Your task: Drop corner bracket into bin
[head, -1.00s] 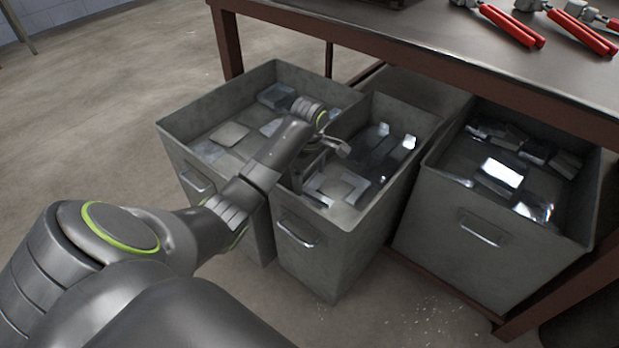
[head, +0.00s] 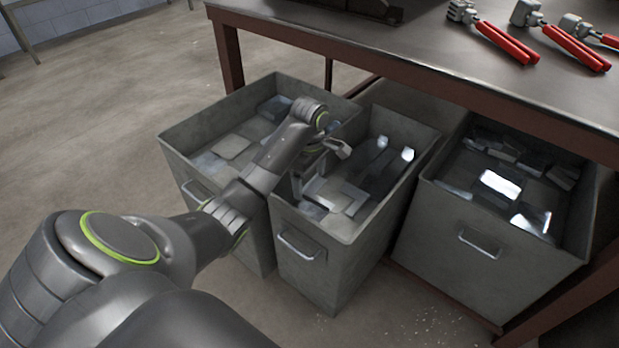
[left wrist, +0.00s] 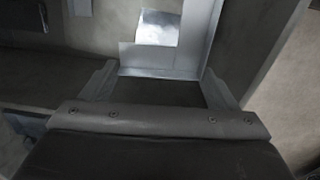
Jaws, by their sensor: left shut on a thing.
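My left gripper (head: 317,168) points down into the open top of the middle grey bin (head: 318,238), near its left wall. In the left wrist view my left gripper (left wrist: 160,82) is shut on the corner bracket (left wrist: 160,72), a pale metal piece with a bright edge between the fingers. The wrist and arm hide much of the bracket in the head view. Flat and bent metal pieces lie in the middle bin below. My right gripper is not in view.
A left bin (head: 185,152) and a right bin (head: 470,225) stand on either side, both holding metal pieces. The workbench (head: 440,50) overhangs behind, with red-handled tools (head: 508,42) on top. Open floor lies at the left.

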